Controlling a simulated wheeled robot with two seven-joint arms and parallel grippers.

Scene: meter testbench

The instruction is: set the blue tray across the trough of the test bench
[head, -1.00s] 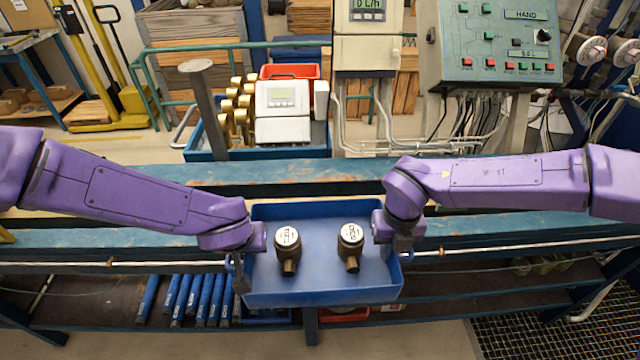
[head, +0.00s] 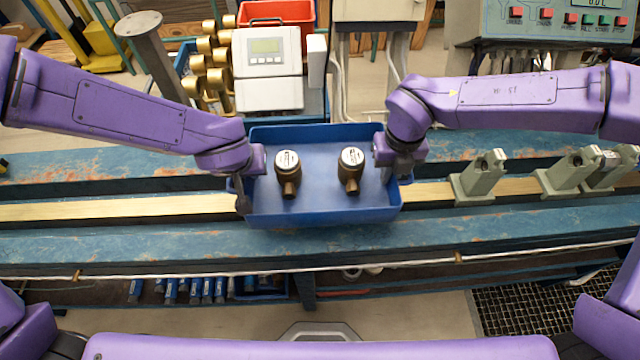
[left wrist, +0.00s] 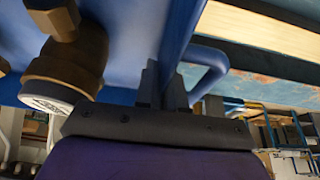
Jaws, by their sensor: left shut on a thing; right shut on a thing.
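The blue tray (head: 320,207) is held level between my two grippers, above the test bench and over its trough. Two brass meters (head: 288,172) and (head: 351,170) with white dials stand upright in it. My left gripper (head: 244,188) is shut on the tray's left side; the left wrist view shows its fingers (left wrist: 163,88) at the tray wall beside a blue loop handle and one meter (left wrist: 70,65). My right gripper (head: 396,172) is shut on the tray's right side. The trough (head: 120,207), with a pale wooden strip, runs between blue rails. Whether the tray touches the rails I cannot tell.
Grey-green clamps (head: 482,178) stand along the trough to the right. Behind the tray are a white display unit (head: 268,70), brass fittings (head: 215,65) and a grey post (head: 155,55). The trough left of the tray is clear. Blue cylinders (head: 195,290) lie on the lower shelf.

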